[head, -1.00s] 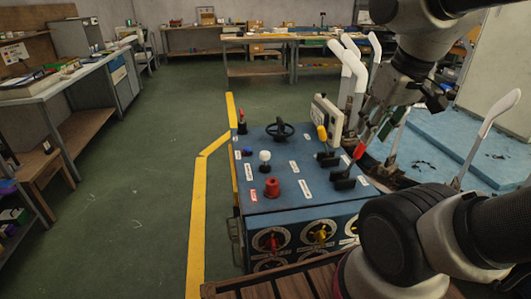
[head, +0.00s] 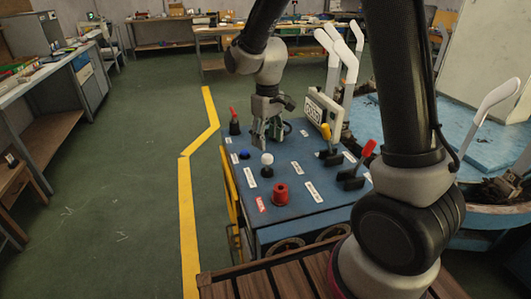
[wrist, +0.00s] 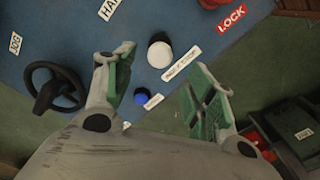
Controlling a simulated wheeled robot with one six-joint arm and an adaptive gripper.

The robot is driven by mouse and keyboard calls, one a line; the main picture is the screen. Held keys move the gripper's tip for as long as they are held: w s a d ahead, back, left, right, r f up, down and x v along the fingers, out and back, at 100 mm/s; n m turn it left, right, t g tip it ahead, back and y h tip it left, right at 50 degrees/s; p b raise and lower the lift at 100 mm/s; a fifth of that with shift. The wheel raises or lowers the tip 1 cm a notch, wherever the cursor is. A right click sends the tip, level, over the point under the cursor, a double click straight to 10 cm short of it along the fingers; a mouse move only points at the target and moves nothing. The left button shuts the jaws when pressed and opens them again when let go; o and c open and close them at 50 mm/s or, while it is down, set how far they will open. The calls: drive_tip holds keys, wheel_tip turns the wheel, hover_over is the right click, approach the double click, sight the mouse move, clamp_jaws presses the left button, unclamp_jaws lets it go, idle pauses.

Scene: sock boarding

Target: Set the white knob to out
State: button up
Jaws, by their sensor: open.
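The white knob (head: 266,159) is a round white ball on a dark base, upright on the top of the blue console (head: 297,225). In the wrist view the white knob (wrist: 159,52) shows just beyond the fingertips, between their lines, beside a white label too small to read surely. My gripper (head: 267,138) points down over the console, behind the knob in the head view and apart from it.
A blue button (wrist: 141,98) sits near the fingers, and a black handwheel (wrist: 52,88) lies left of them. A red mushroom-shaped control (head: 280,194) stands in front of the knob. Black levers with yellow and red handles (head: 369,150) rise at the right. A red-tipped lever (head: 233,121) stands behind left.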

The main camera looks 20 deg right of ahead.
sight(267, 155)
wheel_tip(267, 155, down, 7)
drive_tip(key=shift+r, duration=0.1)
idle(0.3)
